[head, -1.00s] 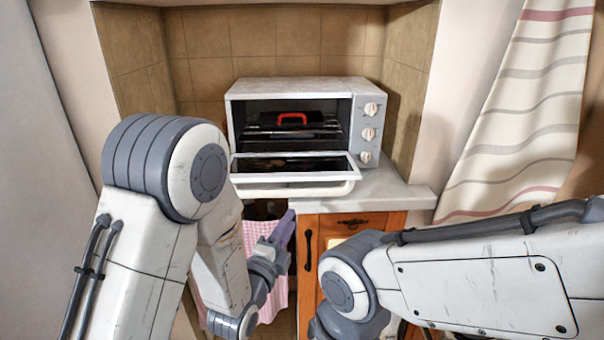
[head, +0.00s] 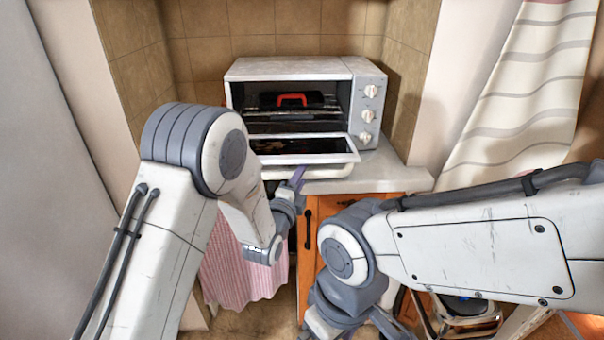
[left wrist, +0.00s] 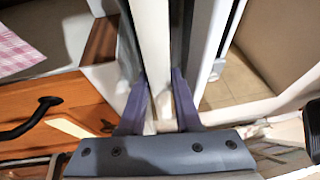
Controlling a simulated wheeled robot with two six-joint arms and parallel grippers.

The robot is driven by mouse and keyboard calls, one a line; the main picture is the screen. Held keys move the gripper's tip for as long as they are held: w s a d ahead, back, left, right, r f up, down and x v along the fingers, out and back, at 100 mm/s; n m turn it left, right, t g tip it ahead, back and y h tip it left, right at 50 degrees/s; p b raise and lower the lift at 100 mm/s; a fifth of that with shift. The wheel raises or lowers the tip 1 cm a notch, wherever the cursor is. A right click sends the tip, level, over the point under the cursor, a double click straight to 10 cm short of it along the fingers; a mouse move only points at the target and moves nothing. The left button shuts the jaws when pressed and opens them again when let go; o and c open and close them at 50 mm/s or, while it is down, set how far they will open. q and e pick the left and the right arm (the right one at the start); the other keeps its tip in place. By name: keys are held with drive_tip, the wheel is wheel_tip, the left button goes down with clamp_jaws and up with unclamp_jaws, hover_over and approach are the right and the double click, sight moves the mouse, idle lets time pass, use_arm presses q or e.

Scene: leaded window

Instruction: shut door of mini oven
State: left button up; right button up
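The mini oven (head: 360,78) is a white box with knobs on its right side, standing on the counter. Its door (head: 335,158) hangs open, folded down toward me, with a pale handle along its front edge. My left gripper (head: 298,176) is just below and in front of that edge. In the left wrist view the left gripper (left wrist: 159,82) has its fingers apart, with a white bar (left wrist: 153,40), seemingly the door's handle, between them. I cannot tell whether they touch it. My right gripper (head: 355,326) is low at the bottom edge, fingers spread, tips cut off.
The grey counter (head: 395,172) is clear right of the oven. Below are an orange wooden cabinet (head: 385,183) and a pink checked cloth (head: 245,275). A striped curtain (head: 535,90) hangs at the right. A stool-like object (head: 470,315) stands at lower right.

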use_arm(q)
clamp_jaws()
idle(1.4)
